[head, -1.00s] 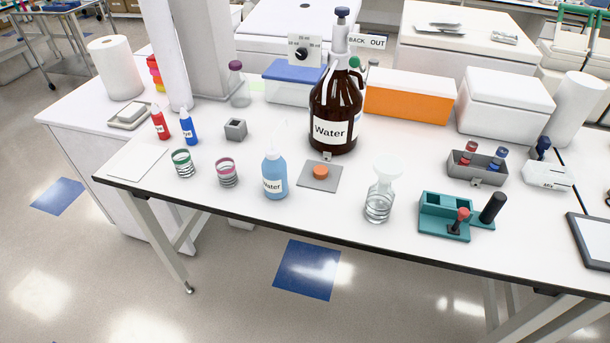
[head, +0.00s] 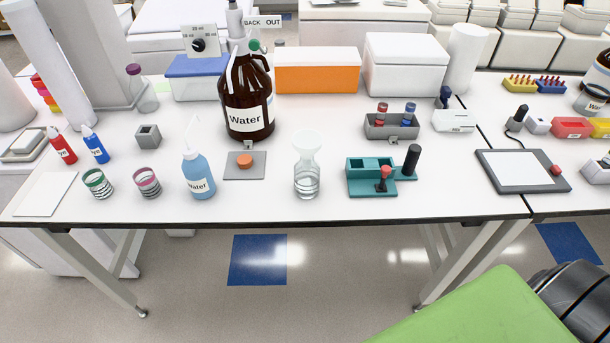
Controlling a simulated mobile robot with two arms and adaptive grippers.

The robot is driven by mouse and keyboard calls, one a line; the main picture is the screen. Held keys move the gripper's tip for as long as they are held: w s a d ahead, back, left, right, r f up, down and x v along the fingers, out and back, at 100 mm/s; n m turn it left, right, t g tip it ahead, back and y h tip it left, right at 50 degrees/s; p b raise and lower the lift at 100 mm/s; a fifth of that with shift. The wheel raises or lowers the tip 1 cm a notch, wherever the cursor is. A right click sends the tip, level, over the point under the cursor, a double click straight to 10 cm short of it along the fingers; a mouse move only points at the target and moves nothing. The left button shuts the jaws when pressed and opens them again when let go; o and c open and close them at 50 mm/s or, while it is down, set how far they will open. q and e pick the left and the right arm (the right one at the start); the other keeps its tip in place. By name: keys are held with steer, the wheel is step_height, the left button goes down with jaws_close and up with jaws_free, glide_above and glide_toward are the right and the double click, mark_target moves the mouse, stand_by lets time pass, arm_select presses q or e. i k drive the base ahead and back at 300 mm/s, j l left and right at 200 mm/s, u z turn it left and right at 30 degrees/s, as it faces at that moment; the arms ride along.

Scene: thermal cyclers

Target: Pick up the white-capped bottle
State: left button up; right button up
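No bottle is plainly marked as the white-capped one. A blue wash bottle labelled Water (head: 198,178), with a white top and spout, stands upright near the table's front edge. A small red dye bottle (head: 62,147) and a small blue dye bottle (head: 96,147), both with pale tips, stand at the left. Neither of my grippers is in view.
Around the wash bottle are a pink-ringed jar (head: 147,182), a grey plate with an orange disc (head: 246,166) and a flask with a funnel (head: 306,178). A teal rack (head: 371,184) stands to the right. A green surface (head: 470,312) fills the lower right.

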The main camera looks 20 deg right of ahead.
mark_target(196, 169)
steer(key=l+u, duration=0.1)
steer(key=l, duration=0.3)
steer(key=k+l+u, duration=0.1)
steer(key=l, duration=0.3)
steer(key=k+l+u, duration=0.1)
steer(key=l, duration=0.3)
steer(key=k+l+u, duration=0.1)
steer(key=l, duration=0.3)
steer(key=k+l+u, duration=0.1)
steer(key=l, duration=0.3)
steer(key=k, duration=0.05)
